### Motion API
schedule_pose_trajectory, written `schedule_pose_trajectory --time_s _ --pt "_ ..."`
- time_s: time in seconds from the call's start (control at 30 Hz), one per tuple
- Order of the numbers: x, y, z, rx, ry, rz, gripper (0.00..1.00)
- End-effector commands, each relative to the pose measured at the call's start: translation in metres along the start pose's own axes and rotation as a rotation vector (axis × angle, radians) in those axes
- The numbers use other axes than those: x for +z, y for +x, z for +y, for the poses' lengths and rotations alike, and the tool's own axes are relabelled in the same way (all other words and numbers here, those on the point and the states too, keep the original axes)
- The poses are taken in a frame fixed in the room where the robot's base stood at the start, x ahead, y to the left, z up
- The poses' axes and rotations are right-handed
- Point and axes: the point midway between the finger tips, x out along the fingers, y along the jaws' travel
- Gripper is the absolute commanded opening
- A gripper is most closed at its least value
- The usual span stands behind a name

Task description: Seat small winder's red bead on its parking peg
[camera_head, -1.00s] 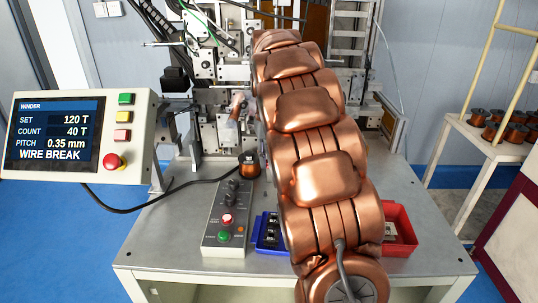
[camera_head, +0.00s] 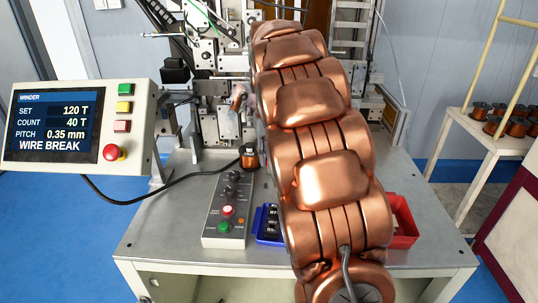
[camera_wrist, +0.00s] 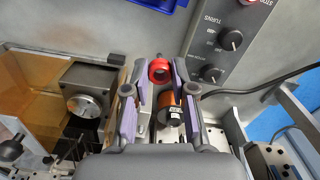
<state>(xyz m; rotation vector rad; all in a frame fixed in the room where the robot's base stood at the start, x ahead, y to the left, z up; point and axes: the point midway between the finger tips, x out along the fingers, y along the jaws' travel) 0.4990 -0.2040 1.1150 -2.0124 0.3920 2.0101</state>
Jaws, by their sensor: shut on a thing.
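A copper-wound bobbin (camera_wrist: 168,108) shows between the fingers, nearer the palm. I cannot clearly pick out the parking peg, nor tell whether anything passes through the bead. In the head view my copper-coloured arm hides the gripper and the bead.
A control box (camera_head: 228,210) with knobs stands on the winder table (camera_head: 175,235), beside a small bobbin (camera_head: 249,157). A blue tray (camera_head: 263,222) and a red bin (camera_head: 404,225) flank my arm. The winder display (camera_head: 55,130) reads WIRE BREAK.

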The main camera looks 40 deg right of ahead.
Motion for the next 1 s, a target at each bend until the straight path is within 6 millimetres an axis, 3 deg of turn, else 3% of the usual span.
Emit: schedule_pose_trajectory --time_s 0.5,1.0 --pt "-0.057 0.058 0.003 -0.001 -0.007 -0.004 0.15" --pt "-0.059 0.089 0.004 -0.001 -0.006 -0.006 0.15"
